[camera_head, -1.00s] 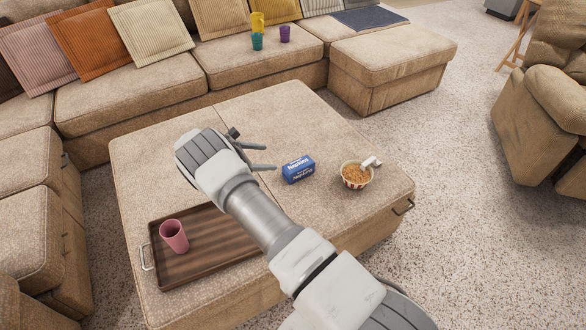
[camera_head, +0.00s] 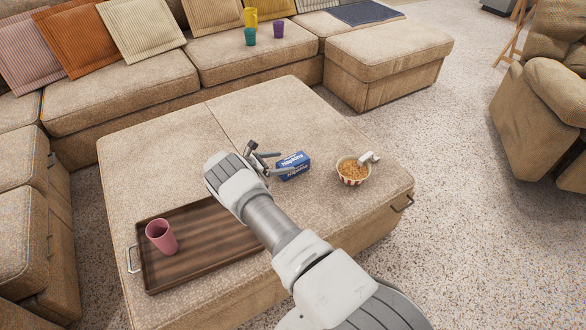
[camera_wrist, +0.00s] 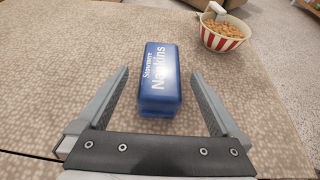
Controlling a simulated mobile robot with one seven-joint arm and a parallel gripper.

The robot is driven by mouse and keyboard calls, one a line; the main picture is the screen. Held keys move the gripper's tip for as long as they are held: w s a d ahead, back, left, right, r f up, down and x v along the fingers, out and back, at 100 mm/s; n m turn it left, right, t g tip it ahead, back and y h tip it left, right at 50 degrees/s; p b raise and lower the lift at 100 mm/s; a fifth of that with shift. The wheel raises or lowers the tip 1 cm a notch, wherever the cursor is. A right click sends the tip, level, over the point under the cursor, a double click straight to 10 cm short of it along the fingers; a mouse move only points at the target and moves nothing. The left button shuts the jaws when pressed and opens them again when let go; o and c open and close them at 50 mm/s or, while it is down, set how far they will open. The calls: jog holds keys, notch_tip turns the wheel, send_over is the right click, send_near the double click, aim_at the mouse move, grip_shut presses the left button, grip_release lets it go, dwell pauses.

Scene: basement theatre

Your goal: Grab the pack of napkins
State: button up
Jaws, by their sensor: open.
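The pack of napkins (camera_head: 293,166) is a blue box with white lettering on the beige ottoman (camera_head: 160,152). In the wrist view the pack (camera_wrist: 160,80) lies ahead, with its near end between the open fingers of my gripper (camera_wrist: 160,85). Gaps show on both sides of the pack. In the head view my gripper (camera_head: 277,164) is at the left end of the pack, with its fingers pointing right. The gripper is open and holds nothing. The far part of the gripper is partly hidden by my arm in the head view.
A striped bowl of snacks with a white scoop (camera_head: 353,171) stands right of the pack; it also shows in the wrist view (camera_wrist: 223,36). The ottoman's back half is clear.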

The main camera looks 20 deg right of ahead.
aim_at(290, 161)
jog(key=x, duration=0.2)
jog(key=b+x, duration=0.1)
jog(key=x, duration=0.1)
jog(key=b+x, duration=0.1)
jog(key=shift+d+f, duration=0.25)
jog(key=shift+f, duration=0.15)
jog(key=shift+r, duration=0.1)
jog(key=c, duration=1.3)
jog(key=shift+r, duration=0.1)
jog(key=shift+c, duration=0.2)
